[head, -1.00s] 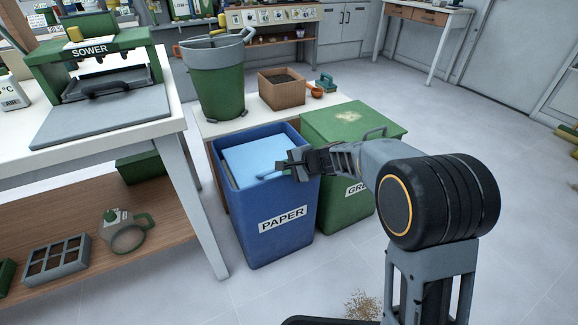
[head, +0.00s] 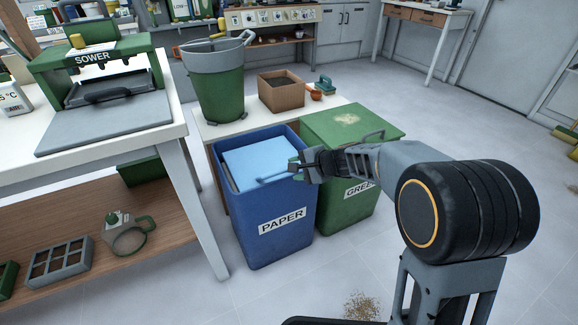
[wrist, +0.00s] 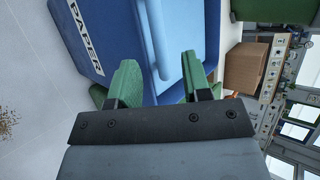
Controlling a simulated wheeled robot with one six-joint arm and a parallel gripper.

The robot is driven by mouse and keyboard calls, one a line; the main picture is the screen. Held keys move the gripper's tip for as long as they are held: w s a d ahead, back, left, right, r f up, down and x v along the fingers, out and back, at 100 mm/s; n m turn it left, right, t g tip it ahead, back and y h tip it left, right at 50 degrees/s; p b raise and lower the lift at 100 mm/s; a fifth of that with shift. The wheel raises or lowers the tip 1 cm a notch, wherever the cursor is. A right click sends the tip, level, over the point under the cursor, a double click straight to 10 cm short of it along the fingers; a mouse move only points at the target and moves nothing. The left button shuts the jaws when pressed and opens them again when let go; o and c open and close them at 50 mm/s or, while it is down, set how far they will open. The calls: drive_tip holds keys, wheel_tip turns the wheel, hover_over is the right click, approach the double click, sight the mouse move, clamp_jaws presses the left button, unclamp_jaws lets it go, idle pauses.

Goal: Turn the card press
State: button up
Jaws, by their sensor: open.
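A light blue panel (head: 258,163) with a light blue bar handle (head: 277,180) sits in the open top of the blue bin (head: 268,235) labelled PAPER. I cannot tell for sure that this is the card press. My gripper (head: 296,166) is over the bin's right rim, at the right end of the bar. In the wrist view, the green fingers of my gripper (wrist: 160,70) are apart, and the bar (wrist: 156,40) runs between them in the picture. I cannot tell whether they touch it. The bar's near end is close to the fingers.
A green bin (head: 340,190) with a closed lid stands right of the blue bin. A low white table behind holds a green pot (head: 215,85) and a brown box (head: 281,92). A workbench (head: 150,140) with a SOWER machine (head: 95,65) is at left.

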drive_tip(key=p+v, duration=0.2)
drive_tip(key=v, duration=0.6)
drive_tip(key=shift+d+r, duration=0.25)
drive_tip(key=shift+s, duration=0.15)
